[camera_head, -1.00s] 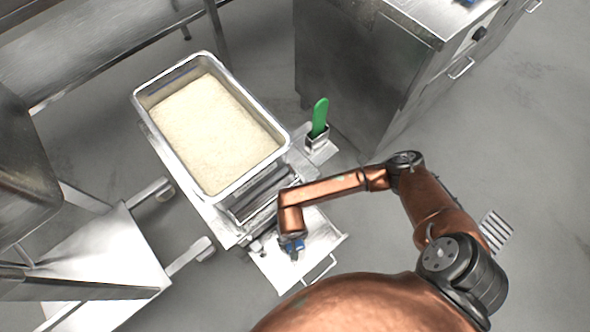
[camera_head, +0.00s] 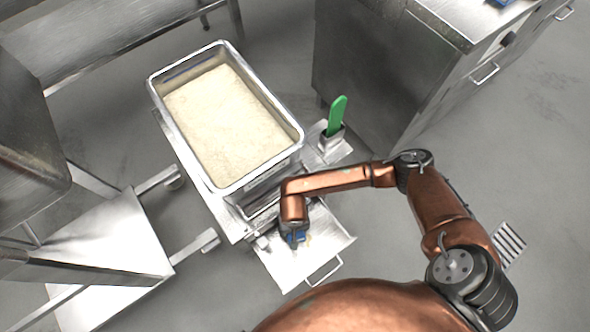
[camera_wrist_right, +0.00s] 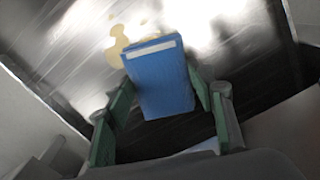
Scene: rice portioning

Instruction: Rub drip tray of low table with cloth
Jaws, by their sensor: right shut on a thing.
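The drip tray (camera_head: 325,250) is a flat metal pull-out tray with a wire handle, at the front of the low table (camera_head: 180,165). In the right wrist view the tray (camera_wrist_right: 215,45) fills the background, with a yellowish stain (camera_wrist_right: 128,40) beside the cloth. My right gripper (camera_head: 296,240) is over the tray's left part. In the wrist view the right gripper (camera_wrist_right: 160,110) is shut on the blue folded cloth (camera_wrist_right: 158,75), which has a white stripe at its end. I cannot tell whether the cloth touches the tray. My left gripper is out of view.
A deep metal pan of rice (camera_head: 293,128) stands on the low table behind the tray. A green-handled tool (camera_head: 337,113) stands in a small metal holder (camera_head: 331,139) to its right. A steel cabinet (camera_head: 365,75) stands behind. A metal stand (camera_head: 105,255) is at left.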

